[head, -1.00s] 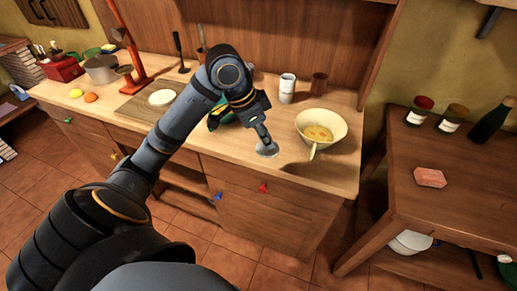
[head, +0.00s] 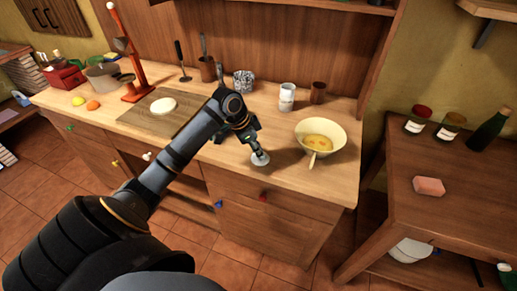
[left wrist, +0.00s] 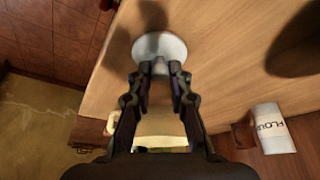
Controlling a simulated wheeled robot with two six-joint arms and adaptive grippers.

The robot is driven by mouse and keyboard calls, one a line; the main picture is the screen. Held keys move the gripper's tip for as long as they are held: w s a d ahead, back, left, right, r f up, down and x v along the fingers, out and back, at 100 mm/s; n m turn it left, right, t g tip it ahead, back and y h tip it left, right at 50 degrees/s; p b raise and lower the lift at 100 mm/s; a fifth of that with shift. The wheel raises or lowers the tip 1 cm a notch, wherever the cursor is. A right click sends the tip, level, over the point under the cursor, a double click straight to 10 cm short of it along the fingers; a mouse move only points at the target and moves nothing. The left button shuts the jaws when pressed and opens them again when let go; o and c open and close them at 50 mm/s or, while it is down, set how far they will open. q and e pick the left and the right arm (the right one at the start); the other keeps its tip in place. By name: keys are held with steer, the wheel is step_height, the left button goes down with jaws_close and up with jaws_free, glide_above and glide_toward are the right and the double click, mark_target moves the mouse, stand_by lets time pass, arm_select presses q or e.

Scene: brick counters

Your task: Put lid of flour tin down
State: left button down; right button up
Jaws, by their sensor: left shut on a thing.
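The flour tin's lid, a pale round disc (head: 260,159), is at the front part of the wooden counter, left of the bowl. My left gripper (head: 255,148) is shut on its top and points down. In the left wrist view the lid (left wrist: 160,46) lies flat just beyond my fingertips (left wrist: 161,68). I cannot tell whether its underside touches the counter. The white flour tin (head: 287,97) stands upright further back; its FLOUR lettering shows in the left wrist view (left wrist: 274,128). My right gripper is not in view.
A cream bowl (head: 334,125) with yellow contents and a spoon stands right of the lid. A brown cup (head: 318,92) and a patterned container (head: 243,81) stand at the back. A board with a white round thing (head: 163,106) lies left. The counter's front edge is close to the lid.

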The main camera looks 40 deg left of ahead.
arm_select(q)
steer(key=c, duration=1.3)
jaws_free()
steer(key=shift+o, duration=0.2)
steer(key=v, duration=1.2)
